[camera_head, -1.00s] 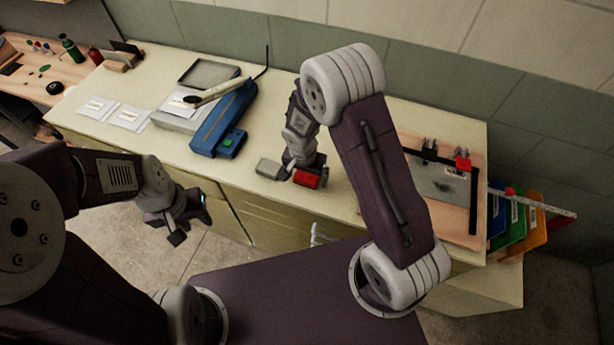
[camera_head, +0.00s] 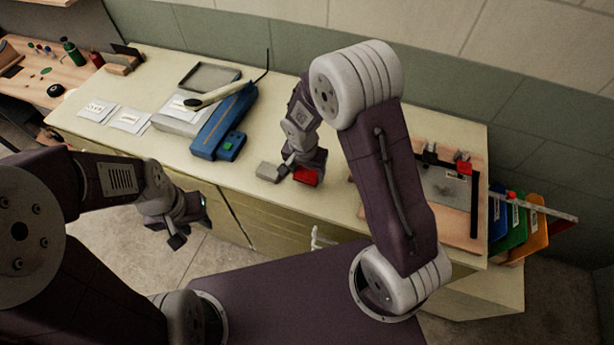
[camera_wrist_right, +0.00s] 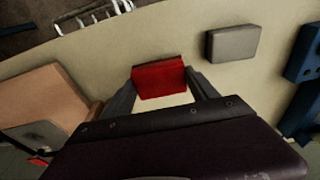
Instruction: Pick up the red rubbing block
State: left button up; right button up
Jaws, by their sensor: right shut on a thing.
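The red rubbing block (camera_head: 306,176) is at the front part of the pale bench, in the middle of the head view. In the right wrist view the red block (camera_wrist_right: 159,78) sits between the two finger ends. My right gripper (camera_head: 297,169) is shut on it; its fingers partly hide the block in the head view. Whether the block touches the bench is hard to tell. My left gripper (camera_head: 178,232) hangs in front of the bench, over the floor, away from the block. Its finger gap is too unclear to judge.
A grey block (camera_head: 269,171) lies close to the left of the red block. A blue tool (camera_head: 222,124) lies further left, with white packets (camera_head: 130,120) beyond. A wooden board with clamps (camera_head: 462,215) is at the right. Bench space between gripper and board is clear.

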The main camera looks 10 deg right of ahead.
jog(key=s+d+r, duration=0.7)
jog(key=d, duration=0.2)
jog(key=shift+d+r+b, duration=0.15)
jog(key=shift+d+b, duration=0.05)
jog(key=shift+b, duration=0.25)
jog(key=shift+w, duration=0.1)
